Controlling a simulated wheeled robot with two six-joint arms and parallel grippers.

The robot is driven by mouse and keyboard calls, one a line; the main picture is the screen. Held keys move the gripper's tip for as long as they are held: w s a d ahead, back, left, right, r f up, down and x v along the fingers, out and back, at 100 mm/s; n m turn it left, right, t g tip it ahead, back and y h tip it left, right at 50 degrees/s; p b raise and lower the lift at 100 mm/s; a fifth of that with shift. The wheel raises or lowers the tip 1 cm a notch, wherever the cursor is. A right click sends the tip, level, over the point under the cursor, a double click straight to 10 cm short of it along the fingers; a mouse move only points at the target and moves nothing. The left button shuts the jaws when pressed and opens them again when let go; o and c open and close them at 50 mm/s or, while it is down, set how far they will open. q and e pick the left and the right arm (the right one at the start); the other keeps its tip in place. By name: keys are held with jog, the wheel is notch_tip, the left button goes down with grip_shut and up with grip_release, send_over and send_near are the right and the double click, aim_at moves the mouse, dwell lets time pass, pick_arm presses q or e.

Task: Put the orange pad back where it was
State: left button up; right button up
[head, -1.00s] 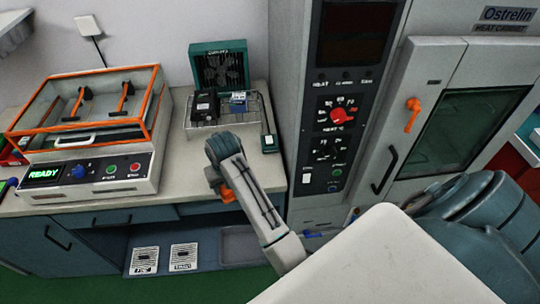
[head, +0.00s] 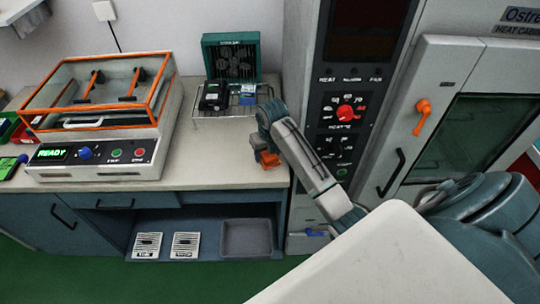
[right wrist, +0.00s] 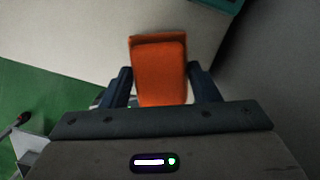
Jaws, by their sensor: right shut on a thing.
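The orange pad (right wrist: 159,72) is between the two dark fingers of my right gripper (right wrist: 160,88) in the right wrist view, and the fingers are shut on it. In the head view the orange pad (head: 268,159) shows below my right gripper (head: 262,150), at the front right part of the bench top, close to the tall cabinet. I cannot tell whether the pad touches the bench. My left gripper is not in view.
A wire rack (head: 215,112) with small devices and a green fan box (head: 231,62) stand behind. An orange-framed machine (head: 95,145) reading READY is on the left. The heat cabinet (head: 345,140) rises on the right. A grey tray (head: 247,238) and two labelled plates lie on the lower shelf.

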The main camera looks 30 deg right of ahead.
aim_at(270, 158)
jog(key=shift+w+d+r, duration=0.1)
jog(key=shift+w+d, duration=0.05)
jog(key=shift+d, duration=0.55)
notch_tip(270, 158, down, 3)
jog(key=shift+a+p, duration=0.15)
jog(key=shift+p, duration=0.65)
jog(key=shift+f, duration=0.4)
jog(key=shift+f, duration=0.15)
jog(key=o, duration=1)
jog(key=shift+c, duration=0.2)
